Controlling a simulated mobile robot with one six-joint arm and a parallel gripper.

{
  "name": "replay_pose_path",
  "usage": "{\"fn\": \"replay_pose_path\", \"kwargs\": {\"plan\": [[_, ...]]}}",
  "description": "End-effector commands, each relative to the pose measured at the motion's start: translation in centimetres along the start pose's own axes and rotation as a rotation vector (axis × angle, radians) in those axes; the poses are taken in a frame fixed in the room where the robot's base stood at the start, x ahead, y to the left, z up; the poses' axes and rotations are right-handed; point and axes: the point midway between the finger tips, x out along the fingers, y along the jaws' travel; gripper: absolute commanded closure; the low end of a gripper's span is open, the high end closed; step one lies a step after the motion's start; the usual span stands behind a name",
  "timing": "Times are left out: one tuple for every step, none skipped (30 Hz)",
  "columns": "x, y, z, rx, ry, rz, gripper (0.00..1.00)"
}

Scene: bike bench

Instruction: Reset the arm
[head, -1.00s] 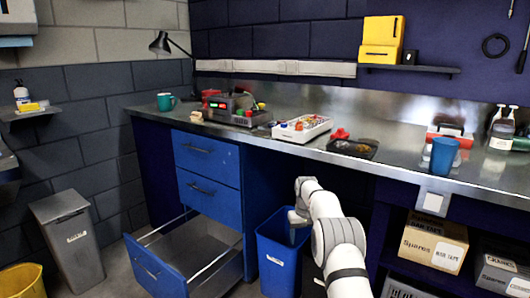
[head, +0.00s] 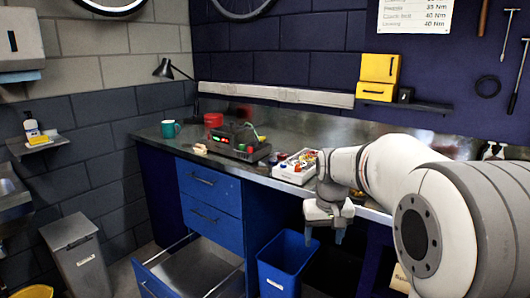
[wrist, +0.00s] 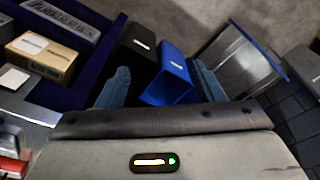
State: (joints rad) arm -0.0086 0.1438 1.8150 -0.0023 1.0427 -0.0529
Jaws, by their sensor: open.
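My gripper (head: 324,230) hangs fingers down in front of the bench in the head view, below the bench's front edge. Its two pale blue fingers are apart with nothing between them. In the wrist view the fingers of my gripper (wrist: 160,80) stand apart above the floor and bins. My white arm (head: 385,170) is bent and raised, and fills the right side of the head view. It hides the right part of the bench.
A blue bin (head: 283,268) stands below and left of my gripper, with a black bin (wrist: 133,60) beside it. The lowest blue drawer (head: 150,280) is pulled open. The bench (head: 240,168) carries a parts tray (head: 290,172), a teal mug (head: 169,129) and a device (head: 238,142).

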Motion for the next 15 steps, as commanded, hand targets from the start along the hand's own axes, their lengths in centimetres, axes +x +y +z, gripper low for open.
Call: {"fn": "replay_pose_path", "kwargs": {"plan": [[-2.9, -0.1, 2.0, 0.005, 0.012, 0.001, 0.38], [-3.8, -0.1, 3.2, 0.008, 0.016, 0.001, 0.38], [-4.8, -0.2, 4.9, 0.012, 0.021, 0.001, 0.38], [-5.6, -0.3, 6.1, 0.015, 0.026, 0.002, 0.38], [-6.3, -0.4, 7.3, 0.018, 0.031, 0.002, 0.38], [-7.1, -0.5, 8.9, 0.023, 0.036, 0.002, 0.38], [-7.7, -0.5, 10.2, 0.026, 0.041, 0.002, 0.38], [-8.3, -0.6, 11.4, 0.029, 0.046, 0.003, 0.38], [-8.9, -0.7, 13.0, 0.033, 0.051, 0.003, 0.38], [-9.3, -0.7, 14.2, 0.036, 0.055, 0.003, 0.38], [-9.6, -0.8, 15.3, 0.038, 0.059, 0.003, 0.38], [-9.9, -0.9, 16.7, 0.042, 0.065, 0.003, 0.38], [-10.1, -0.9, 17.6, 0.044, 0.068, 0.003, 0.38], [-10.2, -1.0, 18.5, 0.047, 0.07, 0.004, 0.38], [-10.3, -1.0, 19.6, 0.05, 0.073, 0.004, 0.38]]}}
